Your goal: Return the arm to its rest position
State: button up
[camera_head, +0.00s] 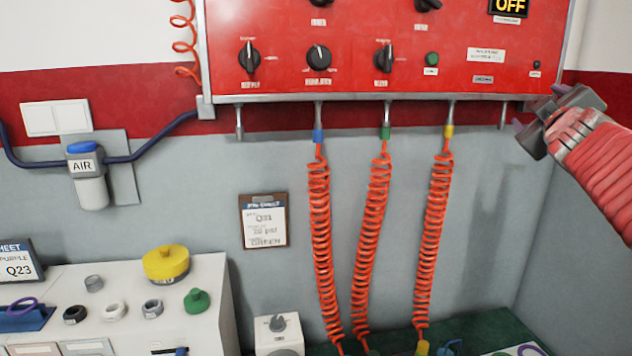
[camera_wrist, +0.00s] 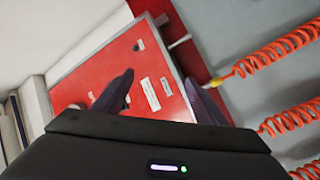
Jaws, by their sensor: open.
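My gripper (camera_head: 537,118) is at the right side of the head view, raised near the lower right corner of the red control panel (camera_head: 290,75). My red-sleeved arm reaches in from the right edge. In the wrist view the two dark fingers of my gripper (camera_wrist: 160,95) stand wide apart with nothing between them. The red panel also shows tilted beyond the fingers in the wrist view (camera_wrist: 105,65).
Three coiled orange hoses (camera_head: 319,230) hang below the panel, with blue, green and yellow fittings. A white bench (camera_head: 215,320) at left holds a yellow cap (camera_head: 166,264), a green cap (camera_head: 196,300) and several rings. A clipboard (camera_head: 264,220) hangs on the grey wall.

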jog(key=s+a+f+m+g, duration=0.25)
jog(key=s+f, duration=0.25)
jog(key=f, duration=0.4)
jog(key=s+a+f+m+g+y, duration=0.1)
jog(key=s+a+f+m+g, duration=0.25)
jog(key=f, duration=0.55)
jog(key=s+a+f+m+g, duration=0.1)
jog(key=s+a+f+g, duration=0.2)
jog(key=s+f, duration=0.45)
jog(key=s+a+f+g+y, duration=0.1)
jog(key=s+a+f+y, duration=0.2)
jog(key=s+a+f, duration=0.4)
jog(key=s+a+f+n+g+y, duration=0.1)
jog(key=s+a+f+g+y, duration=0.1)
jog(key=s+a+f, duration=0.4)
jog(key=shift+s+a+f+y, duration=0.4)
jog(key=shift+s+a, duration=1.1)
jog(key=shift+a, duration=1.7)
